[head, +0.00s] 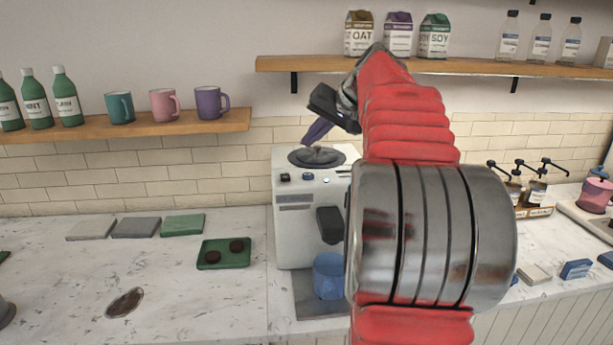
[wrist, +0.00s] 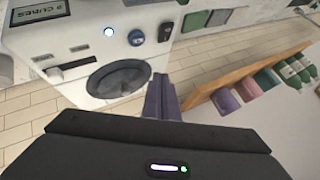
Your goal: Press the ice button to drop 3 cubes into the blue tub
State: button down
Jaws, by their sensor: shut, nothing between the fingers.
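The white ice machine (head: 295,225) stands on the counter at the middle of the head view. The blue tub (head: 328,275) sits under its dark spout; its contents cannot be made out. In the wrist view the machine (wrist: 70,50) shows a display (wrist: 40,11) with the word CUBES, its digit unclear. Beside it are a lit white button (wrist: 109,31), a blue round control (wrist: 136,38) and a black one (wrist: 165,32). My gripper (head: 314,133), with purple fingers, is shut and empty above the machine's round lid. In the wrist view the fingers (wrist: 160,98) appear close together, apart from the controls.
A shelf (head: 170,126) with mugs and green bottles is at left. A higher shelf (head: 450,66) with cartons is behind my arm. A green tray (head: 224,262) with dark pucks lies left of the machine. Pump bottles (head: 535,190) stand at right. The front left counter is mostly clear.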

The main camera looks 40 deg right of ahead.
aim_at(312, 176)
jog(key=shift+f, duration=3)
jog(key=shift+s+f, duration=0.1)
jog(key=shift+f, duration=0.8)
dwell(0.8)
jog(key=shift+r, duration=0.95)
jog(key=shift+r, duration=0.1)
jog(key=shift+r, duration=2.4)
